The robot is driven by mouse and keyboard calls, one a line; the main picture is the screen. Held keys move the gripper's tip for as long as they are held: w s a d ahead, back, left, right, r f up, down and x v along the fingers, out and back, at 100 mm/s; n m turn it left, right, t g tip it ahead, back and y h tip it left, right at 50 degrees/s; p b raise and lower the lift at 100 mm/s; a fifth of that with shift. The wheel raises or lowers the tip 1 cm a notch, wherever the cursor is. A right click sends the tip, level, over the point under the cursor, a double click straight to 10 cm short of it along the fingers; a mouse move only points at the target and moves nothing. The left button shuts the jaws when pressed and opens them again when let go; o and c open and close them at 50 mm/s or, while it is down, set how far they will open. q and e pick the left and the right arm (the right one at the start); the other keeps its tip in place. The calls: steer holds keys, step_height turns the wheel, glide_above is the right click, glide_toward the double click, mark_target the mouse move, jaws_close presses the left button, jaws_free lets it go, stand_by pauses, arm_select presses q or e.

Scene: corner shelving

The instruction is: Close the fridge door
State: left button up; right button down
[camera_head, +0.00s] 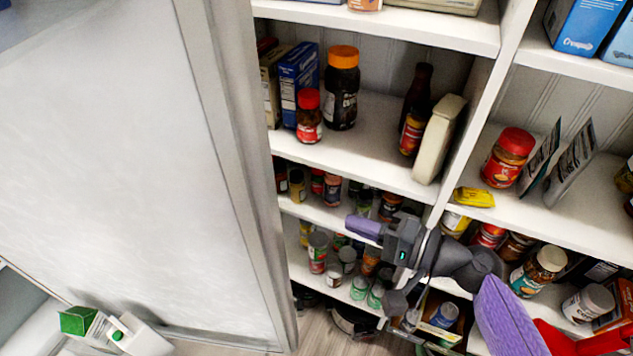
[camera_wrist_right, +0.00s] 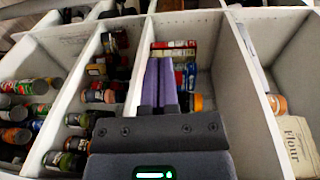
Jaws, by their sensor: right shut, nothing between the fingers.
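A large pale panel (camera_head: 110,150) with a grey edge fills the left of the head view. It looks like the fridge door, but I cannot tell for sure or see how far open it is. My right gripper (camera_head: 356,224) is in front of the pantry shelves, to the right of the panel's edge and apart from it in the picture. Its purple fingers point left. In the right wrist view the fingers (camera_wrist_right: 160,65) are together and empty, pointing toward the shelves. My left gripper is not in view.
White corner shelves (camera_head: 385,168) hold several jars, bottles and boxes close around my right arm. A red-lidded jar (camera_head: 508,158) stands on the right shelf. Cartons (camera_head: 82,321) show at the bottom left. A strip of wooden floor (camera_head: 318,325) is visible below the shelves.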

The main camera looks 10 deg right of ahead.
steer(key=w+a+r+y+p, duration=0.2)
steer(key=w+a+r+p, duration=0.3)
steer(key=a, duration=0.4)
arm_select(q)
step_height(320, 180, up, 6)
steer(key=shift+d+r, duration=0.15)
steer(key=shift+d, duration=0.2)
arm_select(e)
steer(key=s, duration=0.2)
steer(key=s+f, duration=0.1)
steer(key=shift+s+a+f+n, duration=0.1)
steer(key=shift+s+a+n, duration=0.1)
steer(key=shift+a+n, duration=0.1)
steer(key=shift+s+d+h, duration=0.1)
steer(key=shift+h, duration=0.2)
